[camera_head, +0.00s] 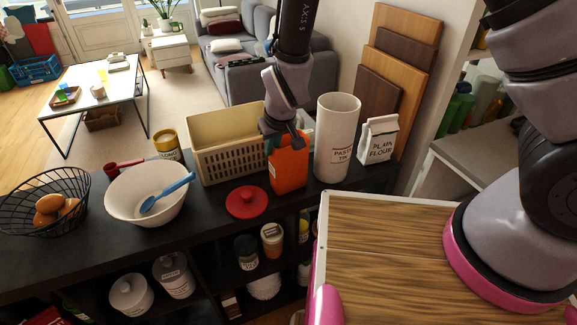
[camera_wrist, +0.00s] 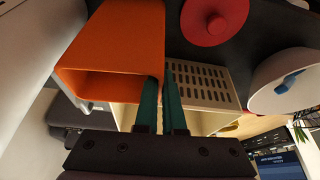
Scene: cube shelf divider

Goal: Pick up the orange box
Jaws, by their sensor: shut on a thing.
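The orange box (camera_head: 289,172) is upright at the dark shelf top, between the beige basket and the white pasta cylinder. My gripper (camera_head: 287,140) reaches down to its top edge from above. In the wrist view, the orange box (camera_wrist: 112,55) shows its open, hollow end toward the camera. My green gripper fingers (camera_wrist: 163,95) are close together at the box's right wall there, shut on that wall. Whether the box's bottom touches the shelf top is hard to tell.
A beige basket (camera_head: 226,152) stands close left of the box, and a pasta cylinder (camera_head: 336,140) close right. A red lid (camera_head: 247,202) lies in front. A white bowl (camera_head: 146,192) with a blue spoon and a flour bag (camera_head: 377,141) stand farther off.

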